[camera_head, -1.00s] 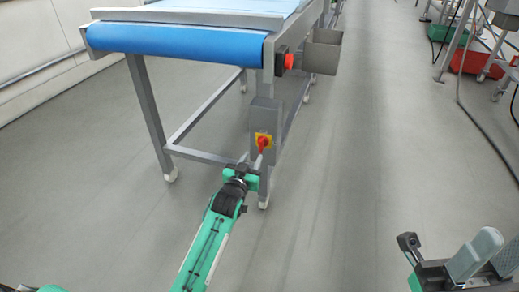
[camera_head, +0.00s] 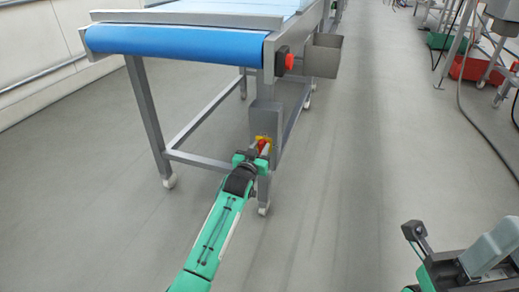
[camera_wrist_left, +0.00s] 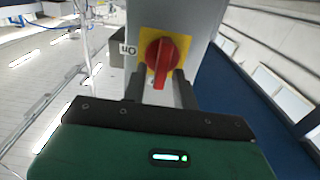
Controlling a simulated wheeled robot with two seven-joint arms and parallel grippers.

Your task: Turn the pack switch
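The pack switch is a red rotary knob (camera_wrist_left: 160,55) on a yellow plate, mounted on a grey box (camera_head: 265,116) on the conveyor's leg. In the left wrist view its handle points down the picture, and an upside-down "On" label (camera_wrist_left: 128,49) sits to its left. My left gripper (camera_wrist_left: 158,88) faces the switch, its dark fingers spread on either side of the handle's lower end; contact cannot be told. In the head view, my left gripper (camera_head: 257,153) partly covers the switch. Part of my right arm (camera_head: 455,265) is at the lower right; its fingers are not clear.
The conveyor with a blue belt (camera_head: 180,41) stands above and behind the switch. A red button (camera_head: 289,62) and a grey metal bin (camera_head: 322,57) are on its right side. Grey floor (camera_head: 350,190) to the right is clear. Red and green crates stand far right.

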